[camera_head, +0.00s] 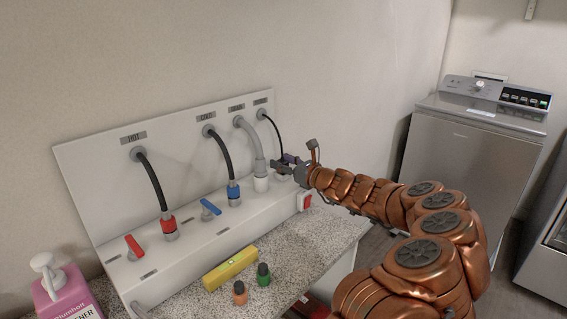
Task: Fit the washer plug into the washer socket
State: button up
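A thin black cord (272,132) comes out of the rightmost hole of the white wall panel and runs down to my gripper (283,168). The washer plug is not clearly visible; the cord's lower end disappears at the gripper's fingers. My gripper is at the right end of the white ledge, just right of the grey drain hose. It is small and dark here, so whether its fingers are closed on the plug cannot be told. The washer socket cannot be made out; the gripper and arm cover part of that end. A red switch (306,202) shows on the ledge's front, below the gripper.
The grey drain hose (251,141) stands close left of the gripper. Hoses with red (168,224) and blue (234,191) fittings are farther left. A washer (473,150) stands at right.

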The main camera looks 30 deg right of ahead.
jog(key=shift+o, duration=0.4)
jog(key=shift+s+d, duration=0.2)
jog(key=shift+s, duration=0.4)
jog(key=v, duration=1)
jog(key=shift+s, duration=0.35)
